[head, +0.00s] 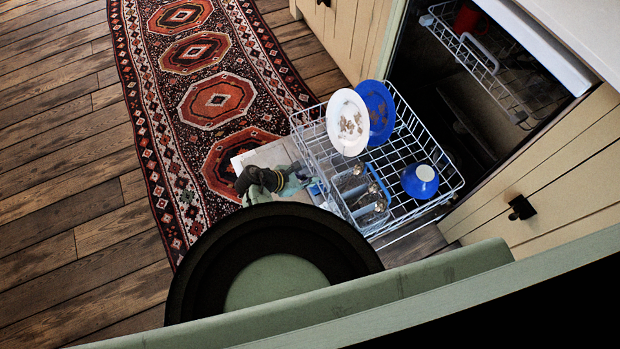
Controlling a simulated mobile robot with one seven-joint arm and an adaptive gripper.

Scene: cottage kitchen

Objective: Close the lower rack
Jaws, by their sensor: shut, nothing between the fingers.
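The lower rack (303,137) is a white wire basket, pulled out of the dishwasher over its lowered door (262,152).
The upper rack (466,46) is inside the dark dishwasher opening, with a red cup (468,19). Cabinet fronts (560,175) flank the opening. A patterned red runner (215,102) lies on the wooden floor, and open floor (60,130) extends to the left.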

